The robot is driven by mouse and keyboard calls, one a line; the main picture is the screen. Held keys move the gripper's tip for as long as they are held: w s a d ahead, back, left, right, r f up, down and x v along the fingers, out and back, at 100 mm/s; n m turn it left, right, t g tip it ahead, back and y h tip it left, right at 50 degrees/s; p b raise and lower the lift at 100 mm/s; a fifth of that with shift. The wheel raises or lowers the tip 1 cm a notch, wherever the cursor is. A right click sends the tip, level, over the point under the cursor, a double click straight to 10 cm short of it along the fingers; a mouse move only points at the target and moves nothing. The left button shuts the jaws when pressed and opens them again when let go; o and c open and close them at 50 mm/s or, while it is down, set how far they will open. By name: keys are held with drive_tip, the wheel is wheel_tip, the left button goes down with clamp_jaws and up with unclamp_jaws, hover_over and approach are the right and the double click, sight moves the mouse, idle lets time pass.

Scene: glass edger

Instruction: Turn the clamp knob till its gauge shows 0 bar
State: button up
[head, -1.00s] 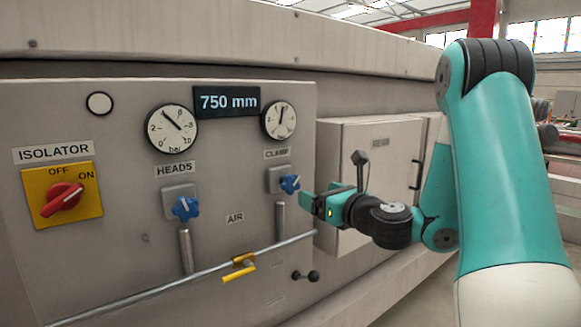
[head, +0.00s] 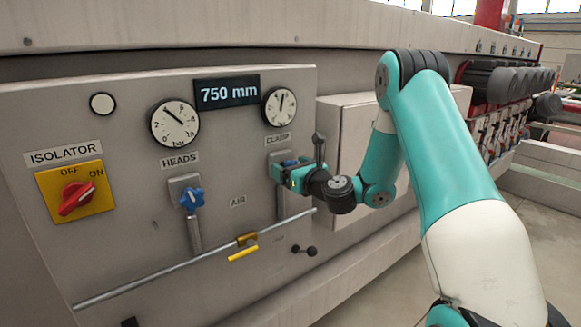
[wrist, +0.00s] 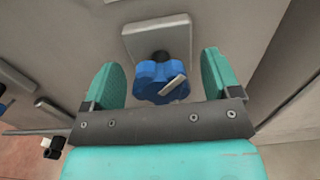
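The blue clamp knob (wrist: 160,83) sits on its grey square plate (wrist: 158,42) in the wrist view, with a pale pointer mark on its face. My gripper (wrist: 165,80) is open, with one green finger on each side of the knob and a gap on both sides. In the head view my gripper (head: 283,172) covers most of the clamp knob (head: 289,162), under the CLAMP label (head: 278,139). The clamp gauge (head: 279,107) above has its needle pointing nearly straight up, a little right; its numbers are too small to read.
Left of the clamp are the HEADS gauge (head: 174,123) and blue heads knob (head: 191,199), then the red isolator switch (head: 76,197). A rail (head: 190,264) with a yellow-handled valve (head: 243,253) runs below. A grey box (head: 345,130) stands right of the panel, close to my arm.

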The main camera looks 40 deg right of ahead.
drive_tip(key=c, duration=0.9)
